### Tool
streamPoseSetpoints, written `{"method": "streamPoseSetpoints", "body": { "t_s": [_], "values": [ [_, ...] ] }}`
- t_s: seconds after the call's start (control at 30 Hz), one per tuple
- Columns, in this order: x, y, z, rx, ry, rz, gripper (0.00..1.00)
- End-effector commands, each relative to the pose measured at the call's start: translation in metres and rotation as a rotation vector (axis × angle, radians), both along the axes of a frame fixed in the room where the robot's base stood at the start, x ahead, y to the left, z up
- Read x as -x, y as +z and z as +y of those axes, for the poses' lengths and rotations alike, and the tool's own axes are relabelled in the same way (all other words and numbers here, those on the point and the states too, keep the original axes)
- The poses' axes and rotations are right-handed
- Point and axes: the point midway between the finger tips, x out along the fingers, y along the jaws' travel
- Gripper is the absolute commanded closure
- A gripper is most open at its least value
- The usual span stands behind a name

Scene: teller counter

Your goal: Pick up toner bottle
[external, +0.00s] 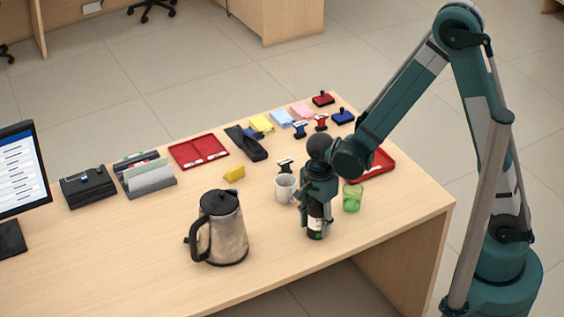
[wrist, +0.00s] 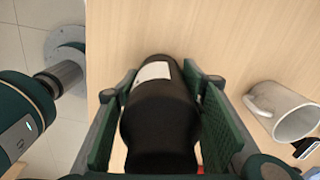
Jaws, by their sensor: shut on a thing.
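The toner bottle (external: 316,218) is dark with a pale label and stands upright near the front edge of the counter. In the wrist view the bottle (wrist: 160,112) is black and lies between my two green finger pads. My gripper (external: 318,205) comes down over it from above and is shut on it. In the wrist view my gripper (wrist: 160,120) has one finger on each side of the bottle. The bottle's upper part is hidden by my gripper in the external view. I cannot tell whether its base touches the counter.
A white mug (external: 285,188) stands close left of my gripper, and a green glass (external: 352,197) close right. A steel kettle (external: 222,230) stands further left. A red tray (external: 378,163) lies behind the glass. Stamps and note pads fill the back; the front edge is clear.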

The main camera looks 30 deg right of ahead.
Motion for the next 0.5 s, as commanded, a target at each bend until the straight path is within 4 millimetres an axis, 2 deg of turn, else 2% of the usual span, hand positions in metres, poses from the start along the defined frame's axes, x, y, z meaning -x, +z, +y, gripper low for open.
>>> {"method": "streamPoseSetpoints", "body": {
  "t_s": [0.27,0.5],
  "values": [
    [0.000,0.012,0.000,0.000,0.000,0.000,0.78],
    [0.000,0.037,0.000,0.000,0.000,0.001,0.78]
  ]
}}
